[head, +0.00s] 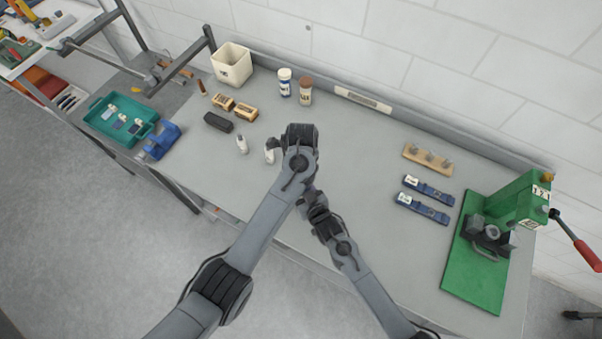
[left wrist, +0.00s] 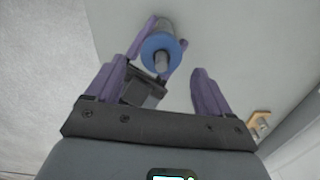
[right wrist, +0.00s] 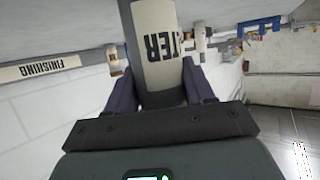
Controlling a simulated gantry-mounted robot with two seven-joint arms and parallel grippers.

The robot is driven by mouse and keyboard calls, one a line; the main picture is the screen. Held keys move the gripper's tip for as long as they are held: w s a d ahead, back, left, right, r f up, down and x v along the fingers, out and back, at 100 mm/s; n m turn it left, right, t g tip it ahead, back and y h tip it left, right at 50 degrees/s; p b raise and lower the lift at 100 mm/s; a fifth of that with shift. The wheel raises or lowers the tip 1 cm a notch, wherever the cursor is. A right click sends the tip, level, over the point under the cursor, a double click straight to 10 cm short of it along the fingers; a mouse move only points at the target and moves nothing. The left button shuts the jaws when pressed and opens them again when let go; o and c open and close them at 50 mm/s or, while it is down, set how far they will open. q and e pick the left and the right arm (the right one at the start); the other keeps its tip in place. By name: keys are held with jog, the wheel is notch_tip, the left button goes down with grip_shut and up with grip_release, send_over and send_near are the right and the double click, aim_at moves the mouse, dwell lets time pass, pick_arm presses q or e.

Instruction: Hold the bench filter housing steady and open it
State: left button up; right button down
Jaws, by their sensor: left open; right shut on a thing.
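The filter housing is a cream cylinder (right wrist: 158,45) with dark lettering, of which "TER" shows in the right wrist view. My right gripper (right wrist: 157,72) is shut around it. In the left wrist view its blue round cap (left wrist: 158,46) with a grey stub faces me, between the right gripper's purple fingers. My left gripper (left wrist: 160,72) is open, its two fingers wide apart, with the blue cap just beyond and between the tips; I see no contact.
A green press (head: 515,215) with a red-handled lever is at the right. Two blue tools (head: 422,208) and a wooden block (head: 428,159) lie near it. A teal tray (head: 96,127) is far left.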

pick_arm(q)
jog(key=shift+s+d+r+m, duration=0.15)
jog(key=shift+r+m, duration=0.15)
jog(key=shift+m, duration=0.5)
jog(key=r+m, duration=0.1)
jog(key=m, duration=0.2)
jog(key=shift+d+r, duration=0.1)
jog(key=shift+r, duration=0.1)
jog(key=shift+r+m, duration=0.45)
jog(key=shift+m, duration=0.65)
jog(key=shift+w+a, duration=0.2)
jog(key=shift+a+f, duration=0.1)
jog(key=shift+f, duration=3.65)
jog(key=c, duration=1.1)
jog(key=n, duration=0.5)
jog(key=shift+n, duration=0.4)
jog(key=n, duration=0.4)
